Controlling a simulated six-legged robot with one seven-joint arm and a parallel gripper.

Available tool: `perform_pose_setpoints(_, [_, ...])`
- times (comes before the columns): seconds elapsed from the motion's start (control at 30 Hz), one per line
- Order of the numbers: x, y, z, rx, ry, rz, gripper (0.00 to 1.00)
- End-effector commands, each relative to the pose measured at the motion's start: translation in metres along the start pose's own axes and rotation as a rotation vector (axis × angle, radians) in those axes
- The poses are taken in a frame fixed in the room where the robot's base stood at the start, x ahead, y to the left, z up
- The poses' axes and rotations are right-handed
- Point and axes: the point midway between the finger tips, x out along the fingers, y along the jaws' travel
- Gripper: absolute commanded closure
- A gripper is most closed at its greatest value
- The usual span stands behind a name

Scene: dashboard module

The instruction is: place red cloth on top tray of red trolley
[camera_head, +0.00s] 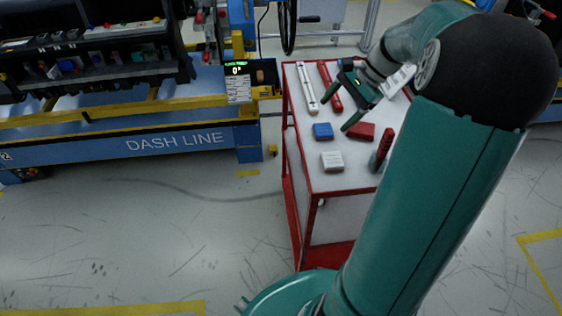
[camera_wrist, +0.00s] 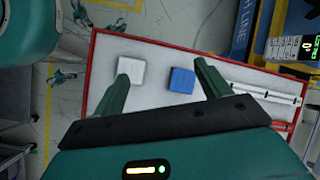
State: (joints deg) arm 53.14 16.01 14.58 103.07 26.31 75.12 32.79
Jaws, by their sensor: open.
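The red cloth (camera_head: 361,132) is a small folded block lying on the pale top tray (camera_head: 336,180) of the red trolley (camera_head: 291,165). My gripper (camera_head: 338,108) is open and empty above the tray, just up and left of the cloth in the head view. The gap between them in height cannot be told. In the wrist view my two fingers (camera_wrist: 162,70) are spread over the tray. A blue cloth (camera_wrist: 181,80) and a white cloth (camera_wrist: 131,70) show near them. The red cloth does not show there; my gripper body covers the lower part of that view.
The blue cloth (camera_head: 323,131) and white cloth (camera_head: 332,161) lie left of the red one. A white bar (camera_head: 307,88) and a red tool (camera_head: 330,86) lie at the tray's far end. A red-and-dark object (camera_head: 382,148) stands close to my arm. The dash line (camera_head: 190,138) is left.

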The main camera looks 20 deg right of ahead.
Motion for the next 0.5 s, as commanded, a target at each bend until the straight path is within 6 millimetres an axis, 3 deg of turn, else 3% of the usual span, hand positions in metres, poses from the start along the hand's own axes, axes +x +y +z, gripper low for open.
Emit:
perform_pose_setpoints(0.03, [0.003,-0.002,0.023,-0.072,0.04,0.028,0.24])
perform_pose_setpoints(0.2, [0.009,0.003,0.083,-0.309,0.167,0.103,0.24])
perform_pose_setpoints(0.5, [0.017,0.033,0.171,-0.742,0.364,0.19,0.24])
